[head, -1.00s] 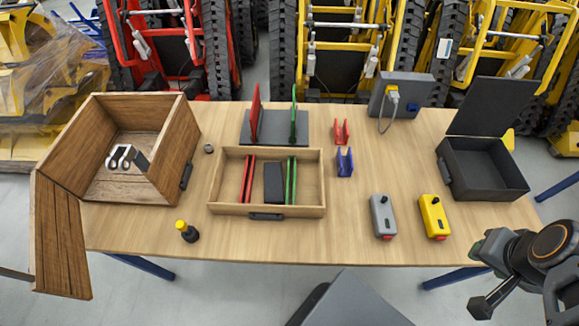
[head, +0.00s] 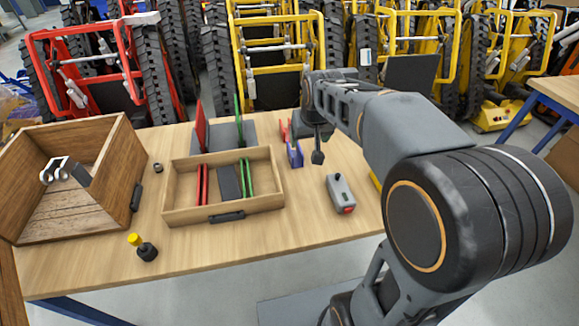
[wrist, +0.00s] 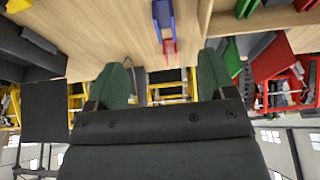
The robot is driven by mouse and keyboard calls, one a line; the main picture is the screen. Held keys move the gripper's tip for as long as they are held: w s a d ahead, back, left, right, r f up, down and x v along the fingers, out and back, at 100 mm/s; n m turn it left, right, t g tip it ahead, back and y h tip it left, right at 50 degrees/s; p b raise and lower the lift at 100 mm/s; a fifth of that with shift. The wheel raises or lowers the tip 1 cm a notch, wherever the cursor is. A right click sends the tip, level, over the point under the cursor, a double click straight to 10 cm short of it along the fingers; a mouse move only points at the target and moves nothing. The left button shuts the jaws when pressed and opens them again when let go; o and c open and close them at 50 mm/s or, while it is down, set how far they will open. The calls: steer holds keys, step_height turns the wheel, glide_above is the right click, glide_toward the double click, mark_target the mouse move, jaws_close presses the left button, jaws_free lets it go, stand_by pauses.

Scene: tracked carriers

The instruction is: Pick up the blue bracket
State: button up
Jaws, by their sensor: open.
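The blue bracket (head: 295,154) stands on the wooden table, right of the open wooden tray. In the wrist view, which looks upside down, the blue bracket (wrist: 163,14) is at the top edge, cut off by the frame. My gripper (wrist: 163,70) is open, its two green fingers spread with nothing held between them. In the head view my gripper (head: 314,148) hangs just right of the blue bracket, apparently above the table; contact cannot be told.
A red bracket (head: 284,132) stands just behind the blue one; it also shows in the wrist view (wrist: 168,47). A grey control box (head: 340,191) lies to the front right. The wooden tray (head: 180,216) holds red and green plates. A wooden crate (head: 117,180) stands left.

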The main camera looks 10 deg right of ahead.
steer(key=w+f+b, duration=0.3)
steer(key=w+f, duration=0.3)
steer(key=w, duration=0.3)
glide_toward(295, 158)
steer(key=shift+w+d, duration=0.1)
steer(key=shift+w, duration=0.45)
steer(key=shift+b+x, duration=0.55)
steer(key=shift+x, duration=2.6)
steer(key=shift+w, duration=0.1)
steer(key=shift+c, duration=0.2)
steer(key=c, duration=1.2)
steer(key=shift+o, duration=0.2)
steer(key=shift+r, duration=0.1)
